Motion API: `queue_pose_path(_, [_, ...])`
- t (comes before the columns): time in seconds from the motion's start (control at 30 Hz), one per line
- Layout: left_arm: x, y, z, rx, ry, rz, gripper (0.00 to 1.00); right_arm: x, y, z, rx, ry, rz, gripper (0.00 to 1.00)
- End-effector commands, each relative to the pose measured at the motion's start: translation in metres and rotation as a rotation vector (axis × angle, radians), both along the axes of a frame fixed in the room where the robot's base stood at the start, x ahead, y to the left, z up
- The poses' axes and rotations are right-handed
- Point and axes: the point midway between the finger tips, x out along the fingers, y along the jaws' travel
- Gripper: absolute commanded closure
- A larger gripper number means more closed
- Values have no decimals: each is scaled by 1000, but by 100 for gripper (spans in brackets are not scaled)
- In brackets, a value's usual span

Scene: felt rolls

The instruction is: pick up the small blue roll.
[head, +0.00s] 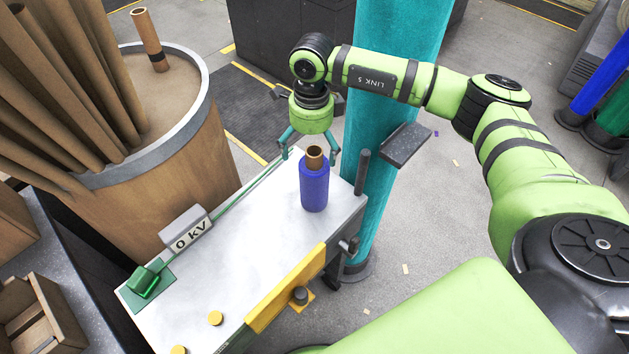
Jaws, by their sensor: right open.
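The small blue roll (314,190) stands upright near the far right end of the white-topped table (235,255). A brown tube core (315,157) sticks out of its top. My right gripper (309,154) points down at the roll with its two teal fingers spread apart, one to each side of the core's top in this view. I see no contact between fingers and roll, and the exact depth between them is hard to tell. My left gripper is not in view.
A tall teal roll (385,110) stands just beyond the table's right end. A grey post (362,172) rises at the table's corner. A "0 kV" box (187,232) and a green clamp (147,282) sit on the left. A large drum (190,135) holds brown tubes.

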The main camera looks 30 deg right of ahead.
Motion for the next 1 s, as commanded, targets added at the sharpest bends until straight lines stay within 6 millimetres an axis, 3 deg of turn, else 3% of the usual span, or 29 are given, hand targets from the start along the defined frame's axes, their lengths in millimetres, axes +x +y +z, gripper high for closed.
queue_pose_path(0.27, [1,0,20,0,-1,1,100,-2,-7,-20,-25,7,-3,1])
queue_pose_path(0.43, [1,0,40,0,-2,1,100,-6,-7,-44,-23,9,-3,1])
queue_pose_path(0.6, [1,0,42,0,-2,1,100,-4,-6,-65,-21,6,-2,1])
queue_pose_path(0.83, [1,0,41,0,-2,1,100,-4,-6,-69,-20,3,-2,1])
queue_pose_path(0.87, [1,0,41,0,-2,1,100,-4,-6,-69,-20,3,-2,5])
queue_pose_path(1.0, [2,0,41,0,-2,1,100,-4,-6,-69,-20,3,-2,61])
